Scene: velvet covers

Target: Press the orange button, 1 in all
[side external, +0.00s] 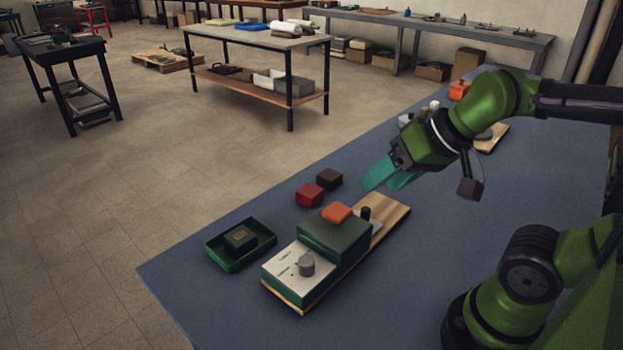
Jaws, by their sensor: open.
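An orange button (337,213) sits on top of a raised dark green box (334,240), part of a panel on a wooden board (396,210). A second orange piece (459,91) shows far back on the table, partly hidden by my arm; I cannot tell what it is. My gripper (388,177) has teal fingers and is open and empty. It is in the air, up and to the right of the button in the picture, and apart from it. The button's top is in plain view.
A grey knob (306,265) and a black post (365,213) stand on the panel. A red block (310,195), a dark brown block (329,179) and a green tray (266,239) holding a dark box (240,239) lie to the left. The blue table's (205,300) front is clear.

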